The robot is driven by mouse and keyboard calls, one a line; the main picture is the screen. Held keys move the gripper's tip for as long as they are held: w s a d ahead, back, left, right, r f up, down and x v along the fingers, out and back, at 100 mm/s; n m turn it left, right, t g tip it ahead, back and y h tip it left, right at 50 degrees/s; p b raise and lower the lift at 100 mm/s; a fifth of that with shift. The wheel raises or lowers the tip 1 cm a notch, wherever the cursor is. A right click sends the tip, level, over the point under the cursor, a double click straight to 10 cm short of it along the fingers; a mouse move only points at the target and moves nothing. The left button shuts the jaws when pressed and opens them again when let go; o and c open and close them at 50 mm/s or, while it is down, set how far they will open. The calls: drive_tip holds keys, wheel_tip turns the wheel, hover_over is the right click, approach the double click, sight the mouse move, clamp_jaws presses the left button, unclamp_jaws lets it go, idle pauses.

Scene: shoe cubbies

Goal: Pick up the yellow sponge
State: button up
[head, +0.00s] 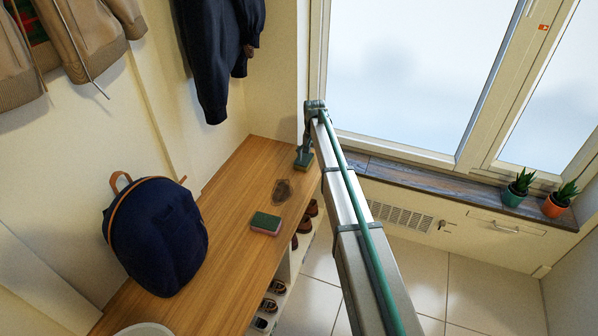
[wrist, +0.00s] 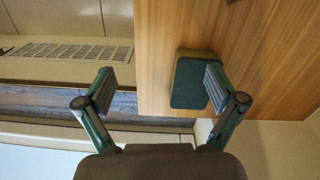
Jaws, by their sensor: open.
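A sponge with a dark green top and a yellowish-olive side (wrist: 188,88) lies on the wooden bench top near its end. In the head view this sponge (head: 305,162) shows just below my gripper (head: 304,150), partly hidden by it. In the wrist view my gripper (wrist: 160,91) is open, its fingers wide apart. The right finger overlaps the sponge's right side in the picture; the left finger is out past the bench edge. I cannot tell whether a finger touches the sponge. A second sponge, green on top with a pink side (head: 265,226), lies nearer on the bench.
A dark brown patch or flat item (head: 282,190) lies on the bench (head: 232,215) between the sponges. A navy backpack (head: 156,235) stands at the left. Shoes (head: 268,304) sit in cubbies below. Potted plants (head: 515,192) stand on the window sill. Jackets hang above.

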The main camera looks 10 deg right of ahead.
sight(304, 158)
drive_tip(key=shift+m, duration=0.6)
drive_tip(key=w+r, duration=0.1)
drive_tip(key=w, duration=0.1)
drive_tip(key=w+a+r+b, duration=0.1)
drive_tip(key=w+r, duration=0.1)
drive_tip(key=w+a+r, duration=0.1)
drive_tip(key=w, duration=0.2)
drive_tip(key=shift+r+b, duration=0.3)
wheel_tip(304, 158, down, 10)
drive_tip(key=shift+s+a+f+b, duration=0.15)
drive_tip(key=shift+b, duration=1.05)
drive_tip(key=c, duration=0.8)
drive_tip(key=shift+c, duration=0.4)
drive_tip(key=shift+r+p, duration=0.35)
drive_tip(key=shift+r, duration=0.5)
drive_tip(key=s+r, duration=0.1)
drive_tip(key=r, duration=0.1)
drive_tip(key=s+r+p, duration=0.1)
drive_tip(key=s+r, duration=0.1)
drive_tip(key=s+r+p, duration=0.1)
drive_tip(key=r, duration=0.2)
drive_tip(key=shift+s, duration=0.4)
drive_tip(key=s+r+p, duration=0.1)
drive_tip(key=s+r, duration=0.3)
drive_tip(key=s, duration=0.5)
drive_tip(key=shift+r+p, duration=0.2)
drive_tip(key=shift+p, duration=0.1)
drive_tip(key=shift+s, duration=0.1)
